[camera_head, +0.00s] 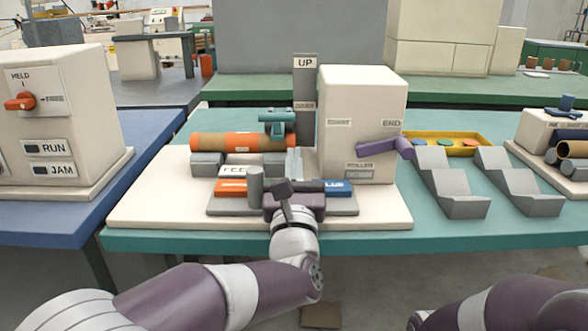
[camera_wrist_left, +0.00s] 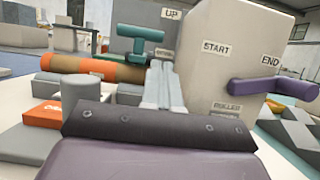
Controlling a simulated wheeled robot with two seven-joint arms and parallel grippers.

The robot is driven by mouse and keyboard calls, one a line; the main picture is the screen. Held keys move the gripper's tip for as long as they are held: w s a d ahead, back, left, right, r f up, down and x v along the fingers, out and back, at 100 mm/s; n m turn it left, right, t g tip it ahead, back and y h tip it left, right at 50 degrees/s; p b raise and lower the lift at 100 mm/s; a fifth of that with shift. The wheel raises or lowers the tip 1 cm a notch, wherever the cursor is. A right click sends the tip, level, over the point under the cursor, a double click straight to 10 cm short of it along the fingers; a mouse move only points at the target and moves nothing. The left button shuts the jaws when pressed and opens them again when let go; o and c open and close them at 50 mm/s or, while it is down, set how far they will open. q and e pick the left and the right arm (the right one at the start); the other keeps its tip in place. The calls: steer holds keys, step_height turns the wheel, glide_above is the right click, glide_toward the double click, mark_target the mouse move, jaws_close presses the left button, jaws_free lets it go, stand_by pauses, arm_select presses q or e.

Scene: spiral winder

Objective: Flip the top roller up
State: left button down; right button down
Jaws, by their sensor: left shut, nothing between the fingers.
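The top roller appears to be the teal bar with a T-shaped handle (camera_head: 278,122), lying level just behind and above the orange-and-brown tube (camera_head: 225,142). It also shows in the left wrist view (camera_wrist_left: 145,42). A grey upright post (camera_head: 305,100) marked UP stands at its right end; a lower label is too small to read. My left gripper (camera_head: 293,153) is in front of the tube's right end, below the teal handle, its light fingers (camera_wrist_left: 161,68) pressed together and empty. I cannot tell whether they touch anything. My right gripper is out of view.
A cream box (camera_head: 360,110) labelled START and END, with a purple crank handle (camera_head: 385,147), stands right of the post. Grey V-shaped stands (camera_head: 450,190) and a yellow tray (camera_head: 480,141) are further right. A cream switch box (camera_head: 60,110) with RUN and JAM labels is at left.

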mark_target(279, 118)
arm_select(q)
steer(key=x, duration=0.6)
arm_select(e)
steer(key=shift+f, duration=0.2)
arm_select(q)
steer(key=shift+r, duration=0.15)
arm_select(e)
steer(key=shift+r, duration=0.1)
